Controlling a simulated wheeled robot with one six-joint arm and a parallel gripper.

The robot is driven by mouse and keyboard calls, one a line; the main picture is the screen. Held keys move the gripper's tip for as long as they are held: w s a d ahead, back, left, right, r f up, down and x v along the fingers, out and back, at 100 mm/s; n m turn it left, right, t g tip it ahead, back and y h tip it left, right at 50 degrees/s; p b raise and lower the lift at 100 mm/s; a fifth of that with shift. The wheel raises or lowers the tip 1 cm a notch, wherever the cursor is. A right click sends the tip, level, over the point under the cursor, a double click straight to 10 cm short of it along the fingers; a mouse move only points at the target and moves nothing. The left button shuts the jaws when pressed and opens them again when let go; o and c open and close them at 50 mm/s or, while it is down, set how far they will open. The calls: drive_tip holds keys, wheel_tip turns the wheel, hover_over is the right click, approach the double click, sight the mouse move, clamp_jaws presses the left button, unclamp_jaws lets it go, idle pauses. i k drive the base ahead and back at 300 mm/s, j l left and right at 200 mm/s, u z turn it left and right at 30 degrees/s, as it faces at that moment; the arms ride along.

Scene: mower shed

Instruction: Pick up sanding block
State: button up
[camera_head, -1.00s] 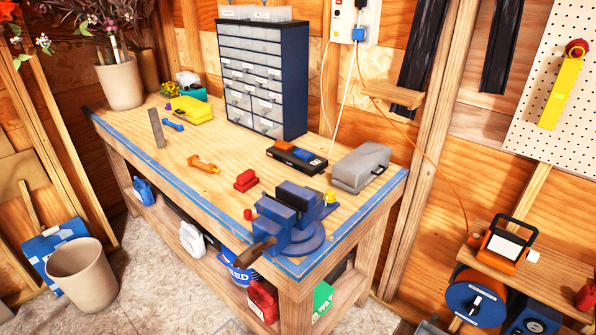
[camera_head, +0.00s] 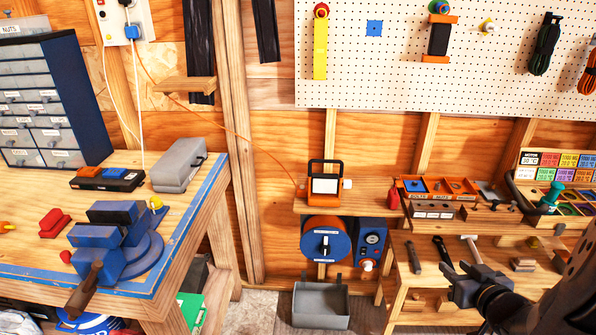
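I cannot pick out the sanding block with certainty. A small brown-grey block (camera_head: 523,265) lies on the lower right wooden bench and may be it. A red two-tier block (camera_head: 55,223) lies on the left workbench beside the blue vise. My gripper (camera_head: 462,272) is dark grey, at the lower right, in front of the right bench. It appears left of the brown-grey block and apart from it. Nothing clearly shows between its fingers, and their gap is hard to make out.
The left workbench (camera_head: 200,225) carries a blue vise (camera_head: 115,240) and a grey case (camera_head: 178,172). An orange work light (camera_head: 324,185) stands on a shelf above a blue reel (camera_head: 325,243). A grey bin (camera_head: 321,305) sits below. Tools lie on the right bench (camera_head: 430,285).

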sight(55, 222)
drive_tip(key=u, duration=1.85)
drive_tip(key=j+u, duration=0.1)
drive_tip(key=u, duration=0.3)
drive_tip(key=i+u, duration=0.15)
drive_tip(key=u, duration=0.25)
drive_tip(key=i+j+u, duration=0.1)
drive_tip(key=u, duration=0.25)
drive_tip(key=i+u, duration=0.1)
drive_tip(key=u, duration=0.3)
drive_tip(key=i+z, duration=0.1)
drive_tip(key=i, duration=0.45)
drive_tip(key=i+z, duration=0.15)
drive_tip(key=i, duration=0.4)
drive_tip(key=i+j+z, duration=0.1)
drive_tip(key=i, duration=0.45)
drive_tip(key=i+z, duration=0.95)
drive_tip(key=i+j+z, duration=0.5)
drive_tip(key=i+z, duration=0.1)
drive_tip(key=z, duration=0.35)
drive_tip(key=i+z, duration=0.1)
drive_tip(key=z, duration=0.3)
drive_tip(key=i+z, duration=0.1)
drive_tip(key=z, duration=0.75)
drive_tip(key=i+j, duration=0.05)
drive_tip(key=j, duration=0.05)
